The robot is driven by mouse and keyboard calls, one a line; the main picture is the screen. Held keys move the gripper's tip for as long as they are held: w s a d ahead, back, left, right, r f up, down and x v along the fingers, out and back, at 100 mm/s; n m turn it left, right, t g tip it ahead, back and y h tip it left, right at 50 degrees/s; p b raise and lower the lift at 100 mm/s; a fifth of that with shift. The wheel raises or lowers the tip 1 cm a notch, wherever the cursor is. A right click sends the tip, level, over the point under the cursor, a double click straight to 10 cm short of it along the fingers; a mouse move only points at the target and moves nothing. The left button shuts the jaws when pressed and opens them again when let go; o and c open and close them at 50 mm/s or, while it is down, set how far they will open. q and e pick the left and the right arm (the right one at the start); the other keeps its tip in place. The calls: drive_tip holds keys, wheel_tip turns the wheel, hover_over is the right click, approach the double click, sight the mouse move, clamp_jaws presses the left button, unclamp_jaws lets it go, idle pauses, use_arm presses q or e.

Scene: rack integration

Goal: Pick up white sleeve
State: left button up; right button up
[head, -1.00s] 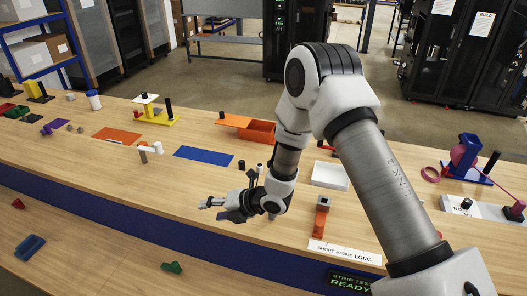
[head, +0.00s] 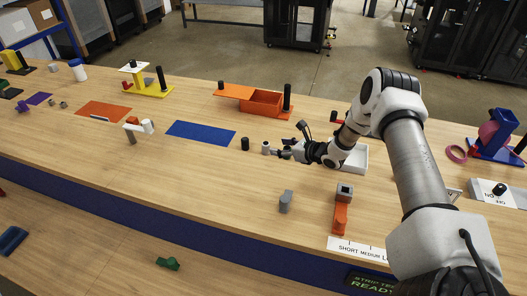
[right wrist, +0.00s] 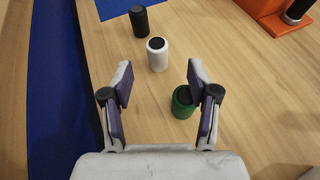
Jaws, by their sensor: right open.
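The white sleeve (head: 266,147) is a short upright cylinder with a dark hollow top, standing on the wooden table. It also shows in the right wrist view (right wrist: 157,58), ahead of the fingers and roughly between their lines. My right gripper (head: 283,152) is open and empty, low over the table just right of the white sleeve. In the right wrist view its two fingers (right wrist: 160,82) are spread apart, short of the white sleeve. A green sleeve (right wrist: 183,103) stands by the right finger. A black sleeve (head: 245,144) stands just beyond the white one. My left gripper is out of view.
A blue mat (head: 201,132) lies left of the sleeves. An orange box (head: 262,103) stands behind them, and a white tray (head: 354,158) lies to the right. A grey block (head: 285,202) and an orange stand (head: 341,214) are in front. The table left of the grey block is clear.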

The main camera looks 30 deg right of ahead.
sight(266, 144)
drive_tip(key=w, duration=0.1)
drive_tip(key=w+a+p, duration=0.1)
drive_tip(key=w+a, duration=0.1)
drive_tip(key=w, duration=0.1)
drive_tip(key=shift+f, duration=0.35)
drive_tip(key=w+f, duration=0.1)
drive_tip(key=w, duration=0.1)
drive_tip(key=shift+w+a+f, duration=0.15)
drive_tip(key=shift+w+f, duration=0.15)
drive_tip(key=shift+f, duration=0.05)
drive_tip(key=shift+s+a+r, duration=0.1)
drive_tip(key=shift+c, duration=1.1)
drive_tip(key=c, duration=0.8)
